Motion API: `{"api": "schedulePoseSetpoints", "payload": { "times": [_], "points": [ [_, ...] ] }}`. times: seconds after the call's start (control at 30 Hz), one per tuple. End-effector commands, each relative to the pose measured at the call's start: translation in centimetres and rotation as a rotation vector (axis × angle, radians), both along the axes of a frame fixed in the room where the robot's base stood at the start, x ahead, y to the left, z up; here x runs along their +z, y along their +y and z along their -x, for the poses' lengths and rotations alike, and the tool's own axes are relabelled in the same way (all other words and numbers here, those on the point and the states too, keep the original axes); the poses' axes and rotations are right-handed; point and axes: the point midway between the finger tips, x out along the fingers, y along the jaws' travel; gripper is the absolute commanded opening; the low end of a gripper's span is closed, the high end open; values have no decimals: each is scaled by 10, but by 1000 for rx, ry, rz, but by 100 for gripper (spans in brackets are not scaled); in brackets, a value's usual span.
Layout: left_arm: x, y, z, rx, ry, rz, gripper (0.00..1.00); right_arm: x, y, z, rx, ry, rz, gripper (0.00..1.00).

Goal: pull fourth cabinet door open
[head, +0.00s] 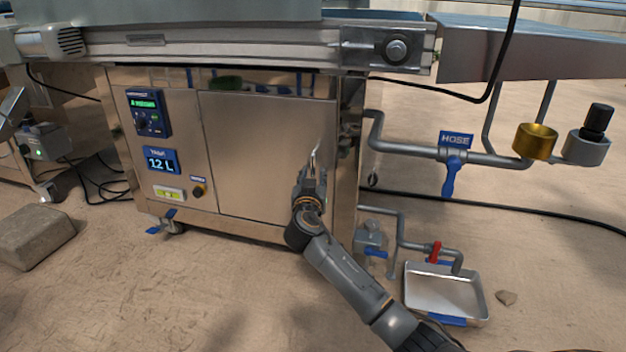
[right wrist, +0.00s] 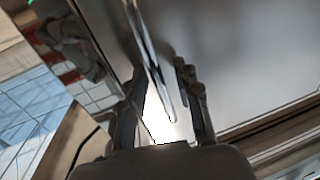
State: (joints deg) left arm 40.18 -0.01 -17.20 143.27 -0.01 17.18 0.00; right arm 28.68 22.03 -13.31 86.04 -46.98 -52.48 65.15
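The steel cabinet door (head: 262,140) is a flat grey panel under the conveyor and looks flush with the cabinet front. Its slim, shiny bar handle (head: 314,158) stands near the right edge of the door. My right gripper (head: 312,174) is at the handle, partly hiding it and the door behind. In the right wrist view the handle (right wrist: 149,58) runs between the two fingers of my right gripper (right wrist: 160,88). The fingers are apart, with visible gaps on both sides of the bar. My left gripper is not in view.
A control panel (head: 148,112) is left of the door. Pipes with a blue hose valve (head: 453,172) and a metal tray (head: 408,282) lie to the right. A stone block (head: 32,238) sits at far left. Floor before the door is mostly clear.

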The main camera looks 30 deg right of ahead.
Motion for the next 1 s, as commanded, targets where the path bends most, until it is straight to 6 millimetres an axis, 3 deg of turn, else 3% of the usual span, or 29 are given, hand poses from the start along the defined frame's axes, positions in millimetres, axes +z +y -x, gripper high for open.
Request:
{"api": "schedulePoseSetpoints", "payload": {
  "times": [0.2, 0.37, 0.77, 1.0],
  "points": [
    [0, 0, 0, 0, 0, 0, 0, 0, 0, 0, 1, 0, 0, 30],
    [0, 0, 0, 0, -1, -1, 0, 0, 0, 0, 1, 0, 0, 0],
    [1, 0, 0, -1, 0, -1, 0, -1, 3, 2, 1, 1, -1, 0],
    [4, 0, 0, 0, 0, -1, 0, -1, 27, 17, 2, 1, -5, 0]
  ]
}}
